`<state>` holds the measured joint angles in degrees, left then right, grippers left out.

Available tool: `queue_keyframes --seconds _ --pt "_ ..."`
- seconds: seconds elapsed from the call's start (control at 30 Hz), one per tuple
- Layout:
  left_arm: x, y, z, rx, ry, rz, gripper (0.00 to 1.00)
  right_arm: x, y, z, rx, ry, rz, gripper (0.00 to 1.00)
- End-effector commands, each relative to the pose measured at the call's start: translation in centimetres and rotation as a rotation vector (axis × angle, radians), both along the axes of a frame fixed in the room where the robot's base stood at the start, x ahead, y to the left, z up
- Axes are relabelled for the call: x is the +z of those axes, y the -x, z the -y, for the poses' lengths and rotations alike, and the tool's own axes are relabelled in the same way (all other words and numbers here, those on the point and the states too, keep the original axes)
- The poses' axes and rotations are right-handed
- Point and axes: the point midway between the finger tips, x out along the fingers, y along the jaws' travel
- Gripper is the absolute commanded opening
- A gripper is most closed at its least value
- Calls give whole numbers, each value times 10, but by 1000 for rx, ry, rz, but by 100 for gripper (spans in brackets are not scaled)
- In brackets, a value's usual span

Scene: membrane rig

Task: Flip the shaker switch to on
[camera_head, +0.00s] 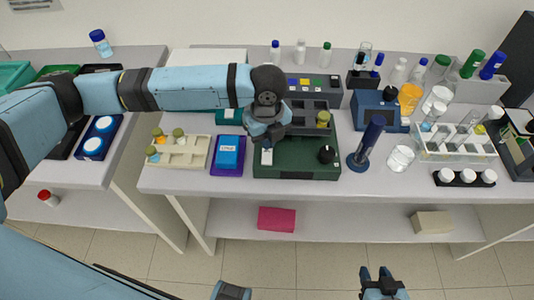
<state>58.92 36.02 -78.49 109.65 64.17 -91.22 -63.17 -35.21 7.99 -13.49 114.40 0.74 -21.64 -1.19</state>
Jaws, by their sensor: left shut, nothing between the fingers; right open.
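A dark green device (296,165) sits near the front edge of the bench. It has a small white part (266,157) on its left and a black knob (327,154) on its right. It looks like the shaker, but I cannot read which part is the switch or its position. My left gripper (267,142) is shut and empty, pointing down over the left side of the green device just behind the white part. I cannot tell whether it touches. My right gripper (379,275) is open and empty, low at the bottom of the picture, away from the bench.
Left of the device are a blue box on a purple tray (227,171) and a beige rack (180,153). A grey panel with coloured buttons (311,86) is behind.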

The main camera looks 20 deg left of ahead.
Motion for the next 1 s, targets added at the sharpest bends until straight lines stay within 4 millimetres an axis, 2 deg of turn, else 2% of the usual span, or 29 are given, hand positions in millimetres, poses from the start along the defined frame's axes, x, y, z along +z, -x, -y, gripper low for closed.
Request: queue_keyframes --seconds 1.0 --pt "-10 0 0 0 0 0 0 -4 1 1 -1 2 -4 43"
